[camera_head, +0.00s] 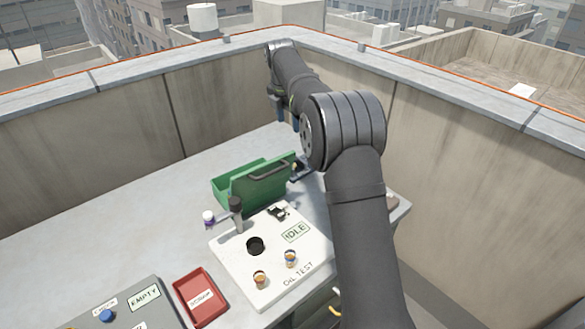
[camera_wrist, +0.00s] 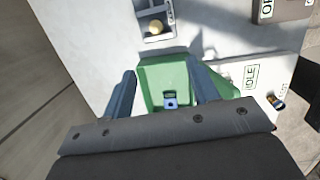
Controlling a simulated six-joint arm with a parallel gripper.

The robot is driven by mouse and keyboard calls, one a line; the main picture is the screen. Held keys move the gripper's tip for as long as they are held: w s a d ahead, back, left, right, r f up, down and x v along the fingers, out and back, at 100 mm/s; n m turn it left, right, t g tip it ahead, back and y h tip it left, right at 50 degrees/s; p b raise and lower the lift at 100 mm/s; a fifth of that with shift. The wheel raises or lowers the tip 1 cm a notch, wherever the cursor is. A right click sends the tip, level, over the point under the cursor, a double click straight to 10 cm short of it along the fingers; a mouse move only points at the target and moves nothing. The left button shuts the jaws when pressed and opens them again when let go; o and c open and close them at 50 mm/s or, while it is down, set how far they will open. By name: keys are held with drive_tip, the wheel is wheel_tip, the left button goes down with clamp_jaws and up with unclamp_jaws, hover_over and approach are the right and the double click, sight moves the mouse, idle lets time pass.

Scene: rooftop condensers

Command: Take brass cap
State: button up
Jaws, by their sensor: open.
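A round, pale brassy piece (camera_wrist: 155,27), which looks like the brass cap, lies in a small grey tray (camera_wrist: 145,12) at the top of the wrist view. My gripper (camera_wrist: 164,70) is open, its two blue-grey fingers apart with nothing between them. It hangs over a green box (camera_wrist: 150,72), and the brassy piece is beyond the fingertips. In the head view my gripper (camera_head: 288,122) is at the back of the table, partly hidden by my arm. There the tray is mostly hidden behind the green box (camera_head: 258,186), and I cannot clearly make out the cap.
A white oil test panel (camera_head: 228,256) marked IDLE holds two small vials and a black socket. A red tray (camera_head: 201,297) and a grey EMPTY panel (camera_head: 150,288) are at the front left. Concrete walls (camera_head: 125,128) enclose the back. The table's left side is clear.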

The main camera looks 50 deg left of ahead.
drive_tip(key=shift+h, duration=0.3)
drive_tip(key=f, duration=0.4)
drive_tip(key=w+f, duration=0.1)
drive_tip(key=f, duration=0.4)
drive_tip(key=w+a+f, duration=0.1)
drive_tip(key=f, duration=0.3)
drive_tip(key=shift+a+f, duration=0.1)
drive_tip(key=shift+f, duration=0.3)
drive_tip(key=shift+w+a+f, duration=0.15)
drive_tip(key=shift+w+f, duration=0.05)
drive_tip(key=shift+f, duration=0.7)
drive_tip(key=shift+w+a+f, duration=0.15)
drive_tip(key=shift+f, duration=0.75)
drive_tip(key=shift+w+a+f, duration=0.15)
drive_tip(key=shift+w+f, duration=0.05)
drive_tip(key=shift+f, duration=0.7)
drive_tip(key=c, duration=1.1)
drive_tip(key=shift+r, duration=0.15)
